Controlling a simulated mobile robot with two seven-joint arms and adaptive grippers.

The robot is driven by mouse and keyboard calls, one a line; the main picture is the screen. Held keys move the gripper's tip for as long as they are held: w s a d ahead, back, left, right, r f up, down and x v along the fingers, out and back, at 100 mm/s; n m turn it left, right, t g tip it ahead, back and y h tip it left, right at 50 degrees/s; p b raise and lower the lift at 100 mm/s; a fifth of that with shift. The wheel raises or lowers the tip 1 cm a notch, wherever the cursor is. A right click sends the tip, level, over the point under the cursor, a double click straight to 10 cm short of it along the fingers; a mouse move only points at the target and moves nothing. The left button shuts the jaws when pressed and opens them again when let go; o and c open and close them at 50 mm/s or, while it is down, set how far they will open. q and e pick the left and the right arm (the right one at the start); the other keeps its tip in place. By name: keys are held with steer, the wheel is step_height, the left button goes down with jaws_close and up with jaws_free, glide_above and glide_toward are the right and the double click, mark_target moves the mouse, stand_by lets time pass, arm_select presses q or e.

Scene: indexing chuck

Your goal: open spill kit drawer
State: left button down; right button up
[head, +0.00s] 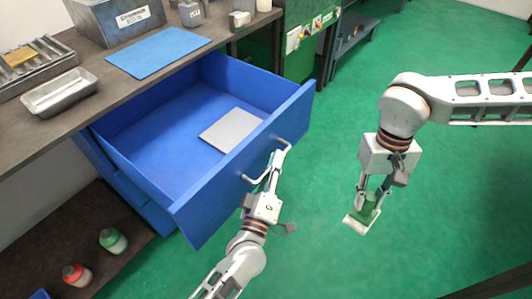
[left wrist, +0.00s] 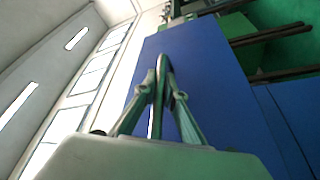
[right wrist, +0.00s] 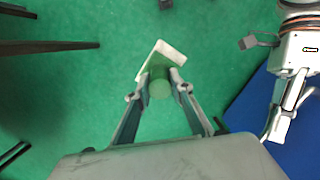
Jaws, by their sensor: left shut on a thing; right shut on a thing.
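The blue drawer (head: 205,190) under the workbench stands well out, and its inside shows. A flat light grey slab (head: 231,130) lies on its floor. The pale bar handle (head: 257,180) is on the drawer's front.
The bench top carries a blue mat (head: 158,52), a metal tray (head: 60,92) and a grey labelled bin (head: 115,18). A red-topped jar (head: 77,275) and a green-topped jar (head: 112,241) stand on the lower shelf. The green floor (head: 320,180) right of the drawer is open.

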arm_select(q)
steer(key=shift+s+d, duration=0.35)
steer(key=shift+d, duration=0.05)
arm_select(e)
steer(key=shift+r, duration=0.15)
arm_select(q)
steer(key=c, duration=2.1)
jaws_free()
steer(key=v, duration=1.2)
steer(key=shift+f, duration=0.1)
